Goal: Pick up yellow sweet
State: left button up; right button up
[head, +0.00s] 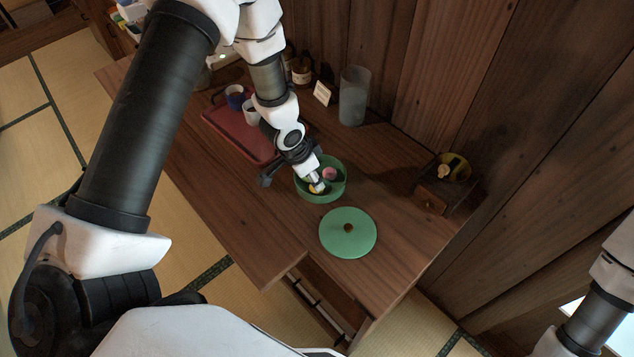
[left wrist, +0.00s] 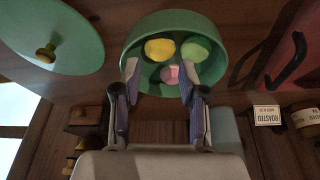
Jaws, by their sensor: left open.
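The yellow sweet (left wrist: 159,49) lies in a round green bowl (left wrist: 206,29) with a pink sweet (left wrist: 173,74) and a green sweet (left wrist: 195,48). In the head view the bowl (head: 335,190) stands on the wooden desk, and only a little of the yellow sweet (head: 313,188) shows beside my gripper. My left gripper (left wrist: 156,78) is open, with its fingertips at the bowl's opening and the pink sweet seen between them. The yellow sweet is beyond the fingertips, toward the left one in the left wrist view. My right gripper is out of view; only part of that arm shows.
The green lid (head: 348,232) with its knob lies on the desk beside the bowl. A red tray (head: 233,133) with cups is at the left. A glass vase (head: 354,96) and a small wooden box (head: 440,190) stand near the wall.

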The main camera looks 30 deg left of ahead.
pick_arm(q)
jog(key=p+x, duration=0.1)
jog(key=x, duration=0.3)
jog(key=shift+s+a, duration=0.1)
jog(key=shift+s, duration=0.05)
jog(key=c, duration=0.6)
jog(key=shift+o, duration=0.2)
jog(key=shift+r, duration=0.1)
